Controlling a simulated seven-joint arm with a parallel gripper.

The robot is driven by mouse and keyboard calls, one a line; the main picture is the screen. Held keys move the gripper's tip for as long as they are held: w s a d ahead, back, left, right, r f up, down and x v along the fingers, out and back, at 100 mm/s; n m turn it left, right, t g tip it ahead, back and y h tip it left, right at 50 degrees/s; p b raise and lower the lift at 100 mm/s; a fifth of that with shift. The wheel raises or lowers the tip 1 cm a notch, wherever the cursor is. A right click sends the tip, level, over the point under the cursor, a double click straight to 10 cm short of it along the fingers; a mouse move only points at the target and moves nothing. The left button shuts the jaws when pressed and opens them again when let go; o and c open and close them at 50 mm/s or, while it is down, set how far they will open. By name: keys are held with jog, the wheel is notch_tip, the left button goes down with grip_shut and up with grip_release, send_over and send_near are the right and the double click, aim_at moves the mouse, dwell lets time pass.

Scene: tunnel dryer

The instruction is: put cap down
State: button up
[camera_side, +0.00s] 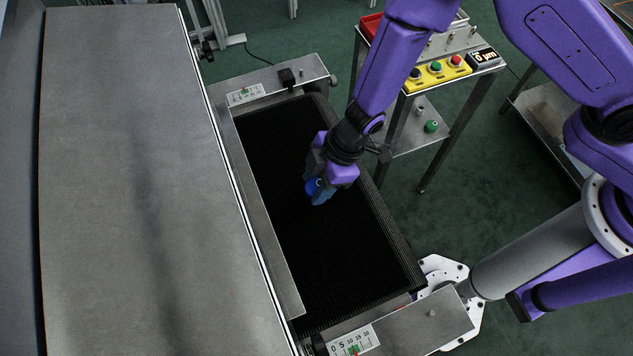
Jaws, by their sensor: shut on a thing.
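My gripper (319,190) hangs over the middle of the black belt (300,250), pointing down. It is shut on a blue cap (313,187), of which only a small part shows between the fingers. The fingers and wrist hide the rest of the cap. From this angle I cannot tell whether the cap touches the belt or is held just above it.
A grey metal housing (130,180) fills the left side. Metal end plates with scales (245,94) border the belt. A stand with a yellow button box (437,72) and a red bin (370,25) is behind. The belt around my gripper is clear.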

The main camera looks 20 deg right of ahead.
aim_at(308, 189)
jog(key=shift+r, duration=0.15)
jog(key=shift+r, duration=1.45)
jog(key=s+d+r, duration=0.8)
jog(key=d+r, duration=0.1)
jog(key=d, duration=0.2)
jog(key=shift+s+r, duration=0.25)
jog(key=shift+r, duration=0.1)
